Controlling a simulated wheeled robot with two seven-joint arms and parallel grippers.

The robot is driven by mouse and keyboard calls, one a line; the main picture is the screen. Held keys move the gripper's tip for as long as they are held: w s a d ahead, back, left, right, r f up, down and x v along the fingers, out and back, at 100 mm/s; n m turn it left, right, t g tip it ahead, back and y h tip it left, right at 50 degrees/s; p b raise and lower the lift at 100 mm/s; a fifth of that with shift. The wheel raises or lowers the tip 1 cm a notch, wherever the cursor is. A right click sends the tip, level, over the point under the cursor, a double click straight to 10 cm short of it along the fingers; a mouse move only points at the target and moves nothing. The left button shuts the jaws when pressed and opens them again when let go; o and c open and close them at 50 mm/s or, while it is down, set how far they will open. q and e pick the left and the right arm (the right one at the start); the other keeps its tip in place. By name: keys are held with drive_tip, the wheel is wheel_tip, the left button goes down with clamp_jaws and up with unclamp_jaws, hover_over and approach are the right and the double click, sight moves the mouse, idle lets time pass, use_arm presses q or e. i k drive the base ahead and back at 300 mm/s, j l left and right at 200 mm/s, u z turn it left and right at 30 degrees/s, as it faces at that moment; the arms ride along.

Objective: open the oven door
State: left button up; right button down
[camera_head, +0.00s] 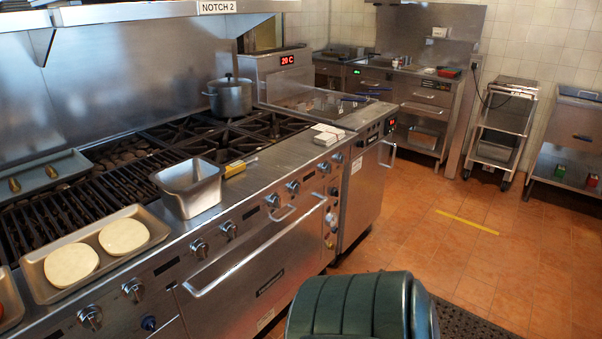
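The oven door (266,280) is a brushed steel panel in the front of the range, below the control knobs. A long bar handle (250,260) runs along its upper part, and a dark label sits below the handle. The door looks closed, flush with the range front. Its lower part is cut off by the picture edge. Neither of my grippers is in view, so nothing is seen touching the handle.
Above the door, the range top holds a metal pan (188,190), a tray (152,219) with two pale flat rounds, and a lidded pot (231,98). Several knobs line the front edge. Orange tiled floor (440,260) is open to the right; a dark mat (468,322) lies in front.

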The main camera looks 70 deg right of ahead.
sight(224, 300)
drive_tip(key=z, duration=2.1)
drive_tip(key=i+j, duration=0.05)
